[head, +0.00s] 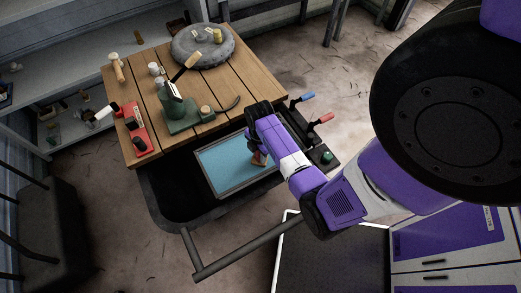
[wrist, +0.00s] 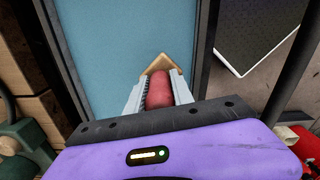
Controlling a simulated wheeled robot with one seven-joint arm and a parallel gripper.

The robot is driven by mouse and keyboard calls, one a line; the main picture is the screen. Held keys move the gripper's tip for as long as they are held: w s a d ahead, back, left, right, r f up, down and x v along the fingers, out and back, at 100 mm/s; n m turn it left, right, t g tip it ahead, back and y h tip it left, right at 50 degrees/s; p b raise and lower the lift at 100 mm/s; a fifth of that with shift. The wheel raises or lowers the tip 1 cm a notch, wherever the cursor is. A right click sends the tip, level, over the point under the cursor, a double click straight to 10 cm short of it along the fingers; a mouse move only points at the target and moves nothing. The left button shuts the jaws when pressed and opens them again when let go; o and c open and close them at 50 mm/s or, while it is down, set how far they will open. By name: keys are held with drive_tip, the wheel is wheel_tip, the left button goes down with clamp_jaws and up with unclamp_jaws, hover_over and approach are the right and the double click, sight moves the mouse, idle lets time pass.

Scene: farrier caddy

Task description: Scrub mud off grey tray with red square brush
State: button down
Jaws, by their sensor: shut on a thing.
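My gripper (wrist: 159,95) is shut on a red-handled brush (wrist: 160,90). The brush's tan wooden block, with one corner pointing away, shows beyond the fingertips. In the head view the brush (head: 259,158) is small and partly hidden by my gripper (head: 262,145). It is over the right part of a grey-rimmed tray (head: 239,191) with a light blue floor. I cannot tell whether the brush touches the floor. I make out no mud on the visible blue surface. A round grey tray-like piece (head: 185,52) lies at the back of the wooden table, with small items on it.
The plank table (head: 247,80) holds a green stand (head: 178,112), a red caddy (head: 137,128) and a mallet (head: 117,68). Blue and red handles (head: 320,118) stick out right of the blue-floored tray. A dark bar (head: 240,249) crosses in front. A dark chair (head: 50,215) stands left.

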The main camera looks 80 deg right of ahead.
drive_tip(key=shift+a, duration=0.4)
drive_tip(key=shift+d, duration=0.1)
drive_tip(key=shift+d, duration=0.8)
drive_tip(key=shift+r+p, duration=0.65)
drive_tip(key=shift+r, duration=0.2)
drive_tip(key=shift+r, duration=2.45)
